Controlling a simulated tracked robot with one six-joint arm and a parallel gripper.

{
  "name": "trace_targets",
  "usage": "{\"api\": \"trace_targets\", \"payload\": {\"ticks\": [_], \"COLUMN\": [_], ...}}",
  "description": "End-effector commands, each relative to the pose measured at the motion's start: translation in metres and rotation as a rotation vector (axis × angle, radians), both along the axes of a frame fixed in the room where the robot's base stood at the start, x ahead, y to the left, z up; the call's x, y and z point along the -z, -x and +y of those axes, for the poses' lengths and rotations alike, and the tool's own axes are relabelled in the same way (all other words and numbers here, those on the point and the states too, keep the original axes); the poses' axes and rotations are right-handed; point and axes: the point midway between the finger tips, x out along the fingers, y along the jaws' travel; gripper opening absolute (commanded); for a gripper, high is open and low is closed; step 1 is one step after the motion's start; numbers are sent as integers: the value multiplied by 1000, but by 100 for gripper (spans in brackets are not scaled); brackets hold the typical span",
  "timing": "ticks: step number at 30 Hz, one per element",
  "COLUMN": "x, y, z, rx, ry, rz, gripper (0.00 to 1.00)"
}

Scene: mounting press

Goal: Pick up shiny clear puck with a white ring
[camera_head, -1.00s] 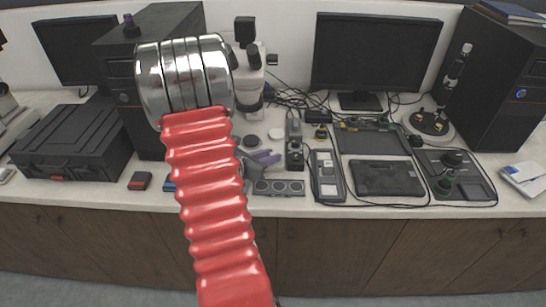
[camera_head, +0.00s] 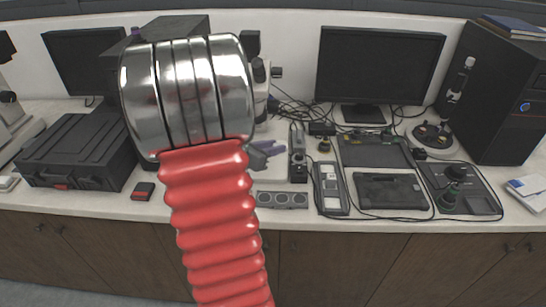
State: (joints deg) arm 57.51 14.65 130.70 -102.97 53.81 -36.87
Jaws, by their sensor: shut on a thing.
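My gripper (camera_head: 267,152), with grey-purple fingers, shows just right of my arm, over the counter behind the three-well block. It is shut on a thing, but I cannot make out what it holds. I cannot pick out the clear puck with a white ring; my arm hides part of the counter here. The grey block (camera_head: 282,199) with round wells lies in front of my gripper, near the counter's front edge.
A dark upright device (camera_head: 298,155) stands close to the right of my gripper. A grey panel device (camera_head: 330,188) and a dark tablet (camera_head: 391,192) lie further right. A black case (camera_head: 78,152) is at left. A small red-black box (camera_head: 143,191) lies near the edge.

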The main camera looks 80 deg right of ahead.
Motion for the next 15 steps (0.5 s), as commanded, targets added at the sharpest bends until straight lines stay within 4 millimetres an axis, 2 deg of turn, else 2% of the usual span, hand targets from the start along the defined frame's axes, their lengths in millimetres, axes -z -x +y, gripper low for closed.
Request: {"api": "trace_targets", "payload": {"ticks": [5, 15], "x": [-10, -11], "y": [0, 0], "z": [0, 0], "rx": [0, 0], "ry": [0, 0], "rz": [-1, 0], "gripper": [1, 1]}}
